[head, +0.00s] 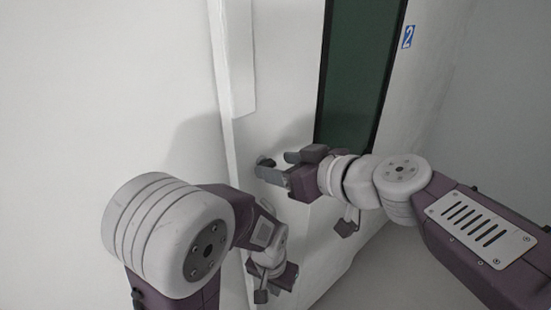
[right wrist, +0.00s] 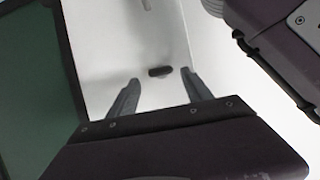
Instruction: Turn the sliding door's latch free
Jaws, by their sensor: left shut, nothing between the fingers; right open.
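The sliding door (head: 285,75) is a pale panel with a dark green window. A small dark latch (head: 265,161) is on it, left of the window and partly hidden by my right gripper. In the right wrist view the latch (right wrist: 160,71) is a short dark bar, lying nearly level, just beyond and between the fingertips. My right gripper (head: 277,165) is open around that line, with nothing visibly held. Its two grey fingers also show in the right wrist view (right wrist: 161,80). My left gripper (head: 271,284) is shut and empty, low in front of the door.
A pale vertical strip (head: 232,60) runs along the wall at the door's left. A blue sign with a 2 (head: 408,37) is on the wall right of the window. Bare floor (head: 375,265) shows at the lower right.

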